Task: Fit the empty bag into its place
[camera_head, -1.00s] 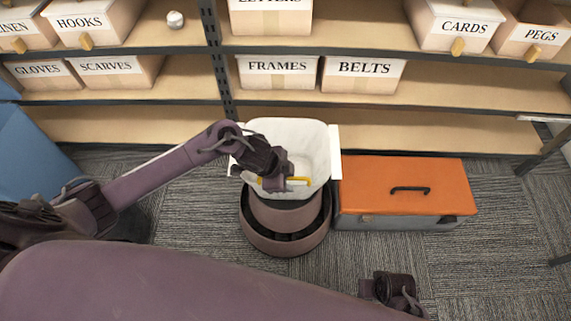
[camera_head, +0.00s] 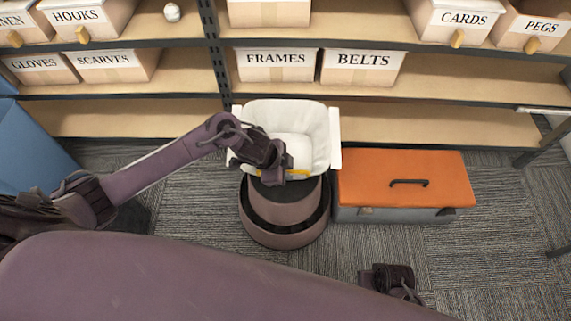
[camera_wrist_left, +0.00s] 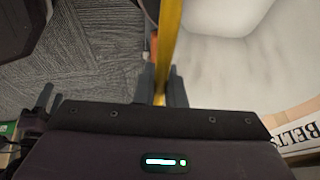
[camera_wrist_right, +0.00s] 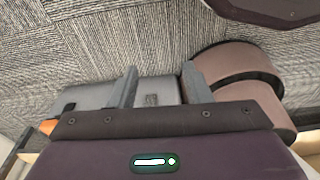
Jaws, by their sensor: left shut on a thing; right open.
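The white bag (camera_head: 318,135) is open-topped and looks empty, with a yellow strip (camera_head: 299,173) on its near side. My left gripper (camera_head: 286,172) is shut on this strip. The left wrist view shows the yellow strip (camera_wrist_left: 170,45) between the fingers (camera_wrist_left: 162,88), with the white bag (camera_wrist_left: 245,65) beside it. The bag appears above and behind a round mauve drum (camera_head: 285,212) on the carpet. It hides the drum's far part, and I cannot tell whether they touch. My right gripper (camera_wrist_right: 160,85) is open and empty; its wrist (camera_head: 392,278) shows at lower right in the head view.
A grey toolbox with an orange lid (camera_head: 425,175) stands right of the drum. Shelves (camera_head: 420,130) with labelled boxes, such as FRAMES (camera_head: 275,66) and BELTS (camera_head: 362,67), run behind. A blue container (camera_head: 30,150) stands at left. Carpet (camera_head: 500,240) at right is free.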

